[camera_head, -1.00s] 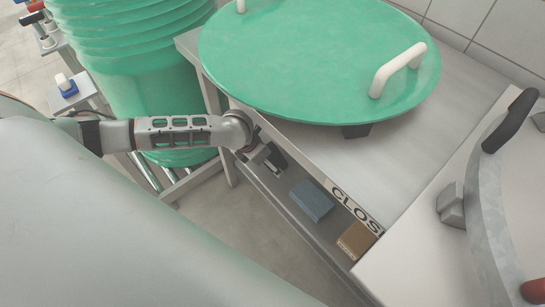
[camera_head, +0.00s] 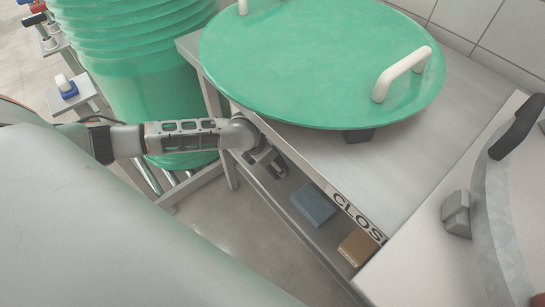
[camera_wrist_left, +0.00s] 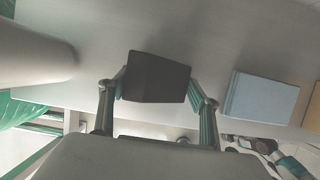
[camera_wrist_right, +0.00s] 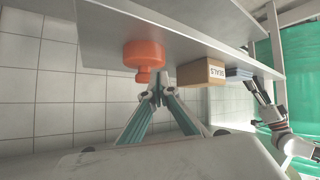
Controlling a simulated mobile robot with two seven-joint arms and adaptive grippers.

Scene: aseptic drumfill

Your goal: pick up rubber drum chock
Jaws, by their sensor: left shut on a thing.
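The rubber drum chock (camera_wrist_left: 158,77) is a dark, block-shaped piece between the fingers of my left gripper (camera_wrist_left: 157,88) in the left wrist view. The fingers touch it on both sides, and the gripper is shut on it. In the head view my left gripper (camera_head: 268,163) is at the shelf beneath the table edge, left of a blue box (camera_head: 313,204); the chock is hard to make out there. My right gripper (camera_wrist_right: 158,92) shows in the right wrist view with its fingertips together, close to an orange knobbed object (camera_wrist_right: 145,57). I see nothing between the fingertips.
A brown box (camera_head: 357,247) sits on the shelf (camera_head: 294,225) beyond the blue box; its label reads SEALS in the right wrist view. A large green lid (camera_head: 315,65) with white handles rests above the steel table (camera_head: 420,160). Stacked green drums (camera_head: 150,90) stand at the left.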

